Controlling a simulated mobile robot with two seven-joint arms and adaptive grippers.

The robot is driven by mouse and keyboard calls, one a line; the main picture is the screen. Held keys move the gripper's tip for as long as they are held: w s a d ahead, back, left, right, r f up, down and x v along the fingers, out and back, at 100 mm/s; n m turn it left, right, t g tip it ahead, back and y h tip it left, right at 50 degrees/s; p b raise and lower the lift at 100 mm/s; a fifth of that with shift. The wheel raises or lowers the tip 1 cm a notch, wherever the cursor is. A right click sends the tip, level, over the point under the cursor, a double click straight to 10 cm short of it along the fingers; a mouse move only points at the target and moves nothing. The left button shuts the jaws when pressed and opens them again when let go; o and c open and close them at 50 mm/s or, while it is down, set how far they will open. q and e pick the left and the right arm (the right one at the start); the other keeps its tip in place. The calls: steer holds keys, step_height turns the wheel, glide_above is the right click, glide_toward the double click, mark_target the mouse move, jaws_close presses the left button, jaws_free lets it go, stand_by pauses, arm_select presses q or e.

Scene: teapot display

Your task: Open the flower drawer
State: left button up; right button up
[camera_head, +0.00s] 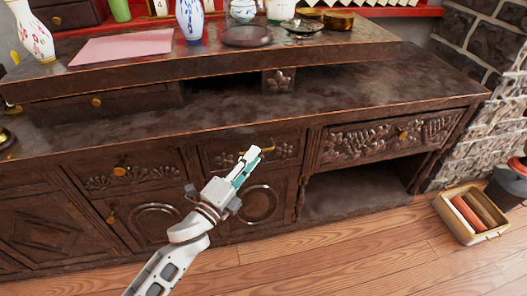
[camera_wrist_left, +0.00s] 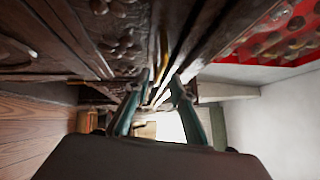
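A dark carved wooden cabinet (camera_head: 240,110) holds several drawers with flower carving. The middle flower drawer (camera_head: 228,158) has a brass handle (camera_head: 268,147) and looks shut. A wide flower drawer (camera_head: 345,143) is on the right, and another flower drawer (camera_head: 145,174) is on the left; both look shut. Which one the task means, I cannot tell. My left gripper (camera_head: 254,159) is in front of the middle drawer, close to its handle. In the left wrist view its fingers (camera_wrist_left: 159,78) are apart and empty, with a brass bar (camera_wrist_left: 164,48) just beyond them. My right gripper is not in view.
A raised shelf (camera_head: 330,50) on the cabinet carries vases, a pink cloth (camera_head: 123,46) and dishes. An open niche (camera_head: 350,190) lies under the wide drawer. A yellow crate (camera_head: 470,220) stands on the floor at right, by a brick wall (camera_head: 490,110). The front floor is clear.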

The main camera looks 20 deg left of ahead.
arm_select(q)
steer(key=shift+x, duration=2)
steer(key=shift+f, duration=0.1)
jaws_close()
steer(key=shift+s, duration=0.1)
